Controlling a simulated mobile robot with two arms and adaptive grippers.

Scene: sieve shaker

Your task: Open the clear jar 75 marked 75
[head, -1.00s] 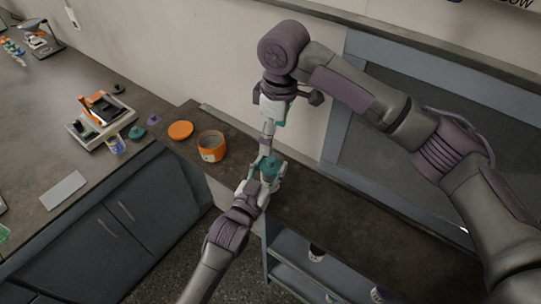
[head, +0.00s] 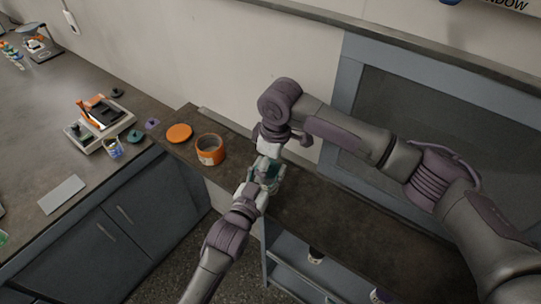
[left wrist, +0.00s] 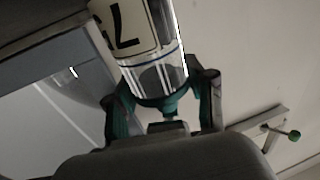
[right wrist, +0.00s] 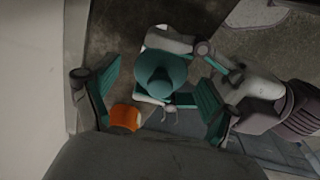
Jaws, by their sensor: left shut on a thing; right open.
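My left gripper (left wrist: 163,100) is shut on the jar, one finger on each side. The jar's teal lid (right wrist: 160,75) shows from above in the right wrist view. My right gripper (right wrist: 155,95) is open, with its teal fingers apart on both sides of the lid. In the head view, my left gripper (head: 262,182) and my right gripper (head: 268,155) meet at the jar, which they mostly hide.
An orange open container (head: 210,150) and an orange lid (head: 179,133) stand on the brown ledge, left of the grippers. The left counter holds a balance (head: 98,118), a teal lid (head: 135,136) and a small purple lid (head: 152,124). The ledge to the right is clear.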

